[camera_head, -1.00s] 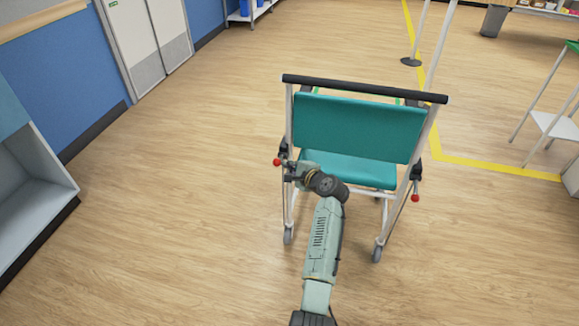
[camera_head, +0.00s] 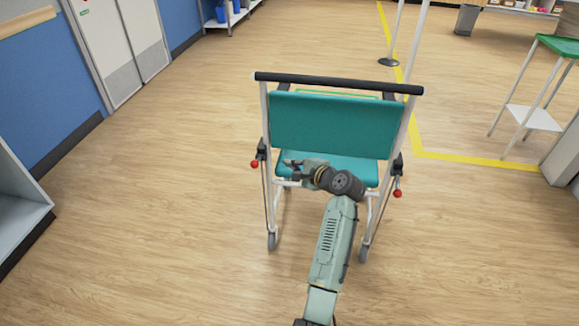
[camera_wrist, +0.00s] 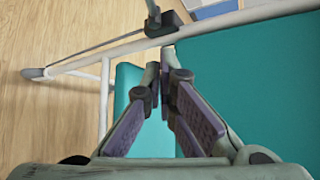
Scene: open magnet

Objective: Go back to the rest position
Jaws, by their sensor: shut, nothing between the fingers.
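My gripper (camera_head: 290,168) is shut and empty, pointing left, in front of the lower part of a wheeled chair with a teal backrest (camera_head: 335,122) and teal seat (camera_head: 353,170). A red-knobbed lever (camera_head: 254,164) on the chair's left side is a little left of my fingertips, with a gap. A second red knob (camera_head: 398,193) is on the right side. In the wrist view my fingers (camera_wrist: 163,65) come together near the chair's white frame tube (camera_wrist: 130,48). The teal backrest (camera_wrist: 260,85) fills the right there.
A push bar (camera_head: 338,82) tops the chair. A grey shelf unit (camera_head: 18,215) stands at the left. A small stand with a green top (camera_head: 560,45) is at the right, beyond yellow floor tape (camera_head: 465,159). The wooden floor around the chair is mostly clear.

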